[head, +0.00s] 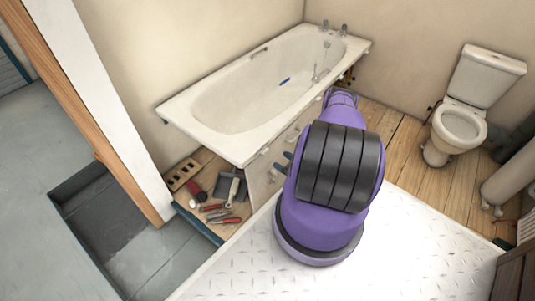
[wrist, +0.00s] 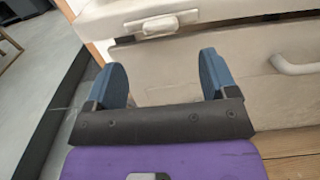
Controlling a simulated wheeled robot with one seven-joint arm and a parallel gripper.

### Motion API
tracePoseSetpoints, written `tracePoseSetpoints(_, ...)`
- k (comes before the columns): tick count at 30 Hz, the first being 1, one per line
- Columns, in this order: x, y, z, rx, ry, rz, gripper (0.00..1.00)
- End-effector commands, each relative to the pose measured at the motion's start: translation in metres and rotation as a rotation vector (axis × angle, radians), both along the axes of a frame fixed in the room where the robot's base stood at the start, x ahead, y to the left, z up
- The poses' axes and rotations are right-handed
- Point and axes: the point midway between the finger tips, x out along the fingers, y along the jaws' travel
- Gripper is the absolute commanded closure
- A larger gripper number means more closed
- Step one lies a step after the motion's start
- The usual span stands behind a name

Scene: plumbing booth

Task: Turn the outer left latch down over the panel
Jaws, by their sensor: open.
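The bath panel (head: 262,184) closes the front of the white bathtub (head: 200,103); it fills the background of the wrist view (wrist: 185,72). The outer left latch (wrist: 160,25) is a small pale bar on a plate under the bath rim. It lies roughly level, along the rim, above the panel's top edge. In the head view the latch (head: 263,151) is a small pale spot near the bath's near corner. My gripper (wrist: 163,78) is open and empty, its blue fingers spread below the latch and apart from it. My arm hides much of the panel in the head view.
A pale handle (wrist: 298,65) sticks out of the panel to the right of my gripper. Tools (head: 222,205) lie on boards left of the panel, beside a floor recess (head: 100,220). A toilet (head: 460,123) stands to the right, with bare floorboards before it.

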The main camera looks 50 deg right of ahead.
Motion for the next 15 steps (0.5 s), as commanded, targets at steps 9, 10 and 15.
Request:
tracePoseSetpoints(9, 0.057, 0.006, 0.0, -0.001, 0.0, 0.005, 0.21)
tracePoseSetpoints(10, 0.061, 0.006, 0.0, -0.001, 0.0, 0.005, 0.21)
tracePoseSetpoints(15, 0.08, 0.007, 0.0, -0.001, 0.0, 0.003, 0.21)
